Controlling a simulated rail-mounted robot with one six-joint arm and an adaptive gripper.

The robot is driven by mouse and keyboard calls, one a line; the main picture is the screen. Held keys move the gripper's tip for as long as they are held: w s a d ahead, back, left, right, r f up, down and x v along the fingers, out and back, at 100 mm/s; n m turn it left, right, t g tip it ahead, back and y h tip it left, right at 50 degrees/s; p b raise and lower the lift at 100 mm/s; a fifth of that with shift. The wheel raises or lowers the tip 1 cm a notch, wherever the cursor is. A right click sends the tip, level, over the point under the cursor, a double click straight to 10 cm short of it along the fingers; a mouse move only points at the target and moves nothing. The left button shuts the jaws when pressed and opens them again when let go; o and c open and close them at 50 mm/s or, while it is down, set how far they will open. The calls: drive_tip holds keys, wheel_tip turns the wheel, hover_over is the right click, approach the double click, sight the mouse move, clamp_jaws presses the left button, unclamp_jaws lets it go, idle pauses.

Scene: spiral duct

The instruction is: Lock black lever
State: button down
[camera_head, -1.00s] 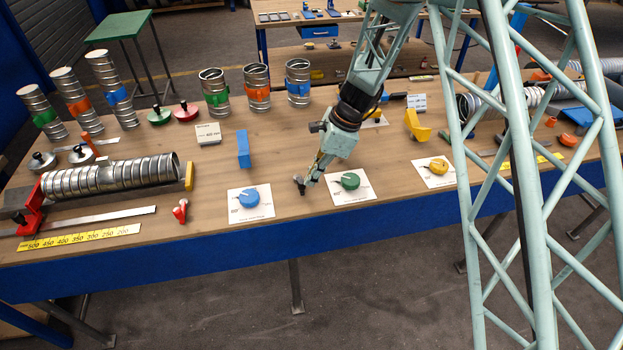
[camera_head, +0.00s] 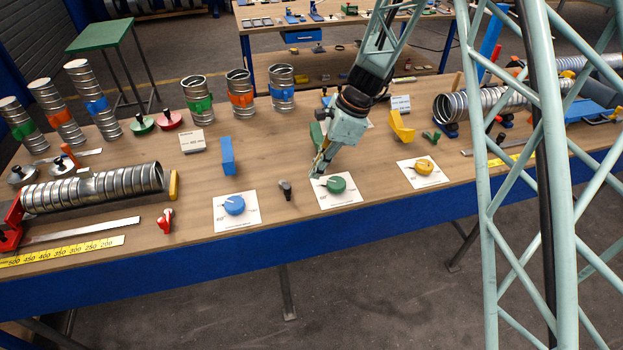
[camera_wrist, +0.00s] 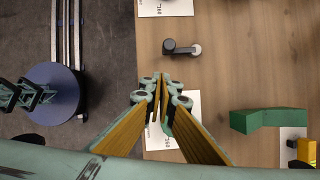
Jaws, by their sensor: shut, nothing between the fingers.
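The black lever (camera_head: 285,188) sits on the bench top between the blue dial card and the green dial card. In the wrist view the lever (camera_wrist: 182,48) is a short dark arm with a black knob at its left end and a grey round end at its right. My gripper (camera_head: 316,174) is to the right of the lever, over the left edge of the green dial card. In the wrist view my gripper (camera_wrist: 160,84) has its fingertips together, with nothing between them, apart from the lever. Its height above the bench is hard to tell.
The blue dial (camera_head: 234,205), green dial (camera_head: 336,184) and yellow dial (camera_head: 424,166) sit on white cards. A blue block (camera_head: 228,156) stands behind the blue dial. A red lever (camera_head: 166,220) is at left. Bare wood surrounds the black lever.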

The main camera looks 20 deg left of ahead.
drive_tip(key=v, duration=0.4)
drive_tip(key=shift+r, duration=0.15)
idle(0.6)
drive_tip(key=s+d+r+n+t+h+b, duration=0.1)
drive_tip(key=s+d+r+n+b, duration=0.25)
drive_tip(key=s+d+r, duration=0.55)
drive_tip(key=s+d+r+n+t+b, duration=0.2)
drive_tip(key=s+d+r+n, duration=0.3)
drive_tip(key=d+r, duration=0.75)
drive_tip(key=s+d+n+t+h+b, duration=0.1)
drive_tip(key=s+d+b, duration=0.1)
drive_tip(key=s+d, duration=0.4)
drive_tip(key=s+d+n+h+b, duration=0.1)
drive_tip(key=s+d, duration=0.5)
drive_tip(key=s, duration=0.6)
drive_tip(key=s+d+n+t+h+b, duration=0.1)
drive_tip(key=s+d+n+b, duration=0.1)
drive_tip(key=s+d, duration=0.4)
drive_tip(key=shift+s+d+f+n+t+b, duration=0.35)
drive_tip(key=shift+s+n, duration=0.2)
drive_tip(key=shift+s, duration=1.25)
